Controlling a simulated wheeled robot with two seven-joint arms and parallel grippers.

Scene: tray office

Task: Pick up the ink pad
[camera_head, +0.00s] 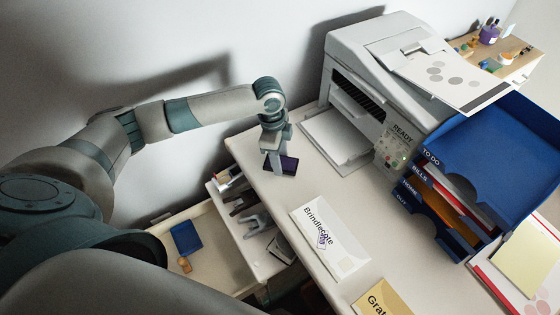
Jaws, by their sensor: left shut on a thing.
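The ink pad (288,165) is a small dark, flat piece with a purple face, near the back left edge of the desk. My left gripper (277,148) points down from above and is shut on it. The fingers hide part of the pad. I cannot tell whether the pad touches the desk or hangs just above it. My right gripper is not in view.
A printer (385,85) and a blue letter tray stack (490,150) stand to the right. A white envelope (330,238) lies at the desk front. An open drawer at lower left holds a blue item (186,238) and a small orange-brown piece (184,264).

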